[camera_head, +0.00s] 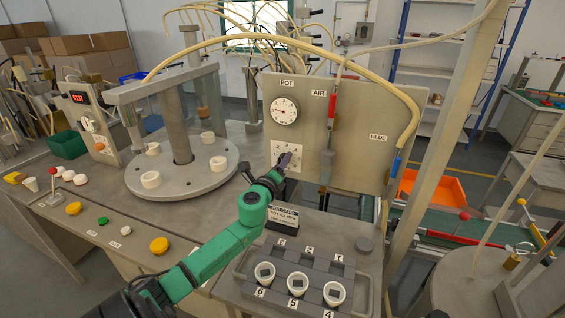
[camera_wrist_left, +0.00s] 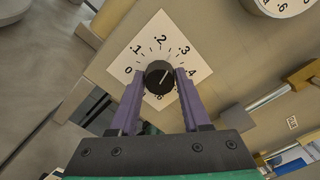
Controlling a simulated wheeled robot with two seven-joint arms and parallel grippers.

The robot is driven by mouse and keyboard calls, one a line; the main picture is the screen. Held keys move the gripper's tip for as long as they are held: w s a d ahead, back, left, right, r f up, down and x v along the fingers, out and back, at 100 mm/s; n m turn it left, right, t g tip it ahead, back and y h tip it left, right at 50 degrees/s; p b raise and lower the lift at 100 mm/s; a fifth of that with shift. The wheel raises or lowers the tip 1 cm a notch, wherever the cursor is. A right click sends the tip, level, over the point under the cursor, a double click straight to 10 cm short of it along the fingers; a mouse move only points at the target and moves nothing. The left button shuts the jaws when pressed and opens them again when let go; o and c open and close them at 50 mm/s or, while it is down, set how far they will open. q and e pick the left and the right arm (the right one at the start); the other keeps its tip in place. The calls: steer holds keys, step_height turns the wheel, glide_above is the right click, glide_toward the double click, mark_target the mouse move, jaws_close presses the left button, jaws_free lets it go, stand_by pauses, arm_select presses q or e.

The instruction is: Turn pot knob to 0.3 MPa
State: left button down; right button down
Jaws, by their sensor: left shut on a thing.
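The black pot knob (camera_wrist_left: 159,76) sits on a white dial plate (camera_wrist_left: 185,48) marked 0, .1, .2, .3, .4. Its pale pointer line slants up and right in the left wrist view, roughly toward the .3 side; the exact reading is hard to tell. My left gripper (camera_wrist_left: 159,80) is shut on the knob, with one purple finger on each side. In the head view the left gripper (camera_head: 288,160) reaches the dial plate (camera_head: 275,147) and hides most of the knob. The round POT gauge (camera_head: 284,111) is above it on the grey panel (camera_head: 345,150). My right gripper is not in view.
A hose arches over the panel to the blue GLUE fitting (camera_head: 396,164); a red AIR fitting (camera_head: 332,106) hangs nearby. A small sign (camera_head: 283,218) and a rack (camera_head: 252,270) with white cups stand below. A round plate with posts (camera_head: 130,178) is at left.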

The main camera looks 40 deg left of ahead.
arm_select(q)
steer(key=shift+f+m, duration=0.2)
steer(key=shift+m, duration=1.5)
steer(key=shift+f, duration=0.1)
steer(key=shift+c, duration=1.9)
jaws_free()
steer(key=shift+r, duration=0.2)
steer(key=shift+s, duration=0.15)
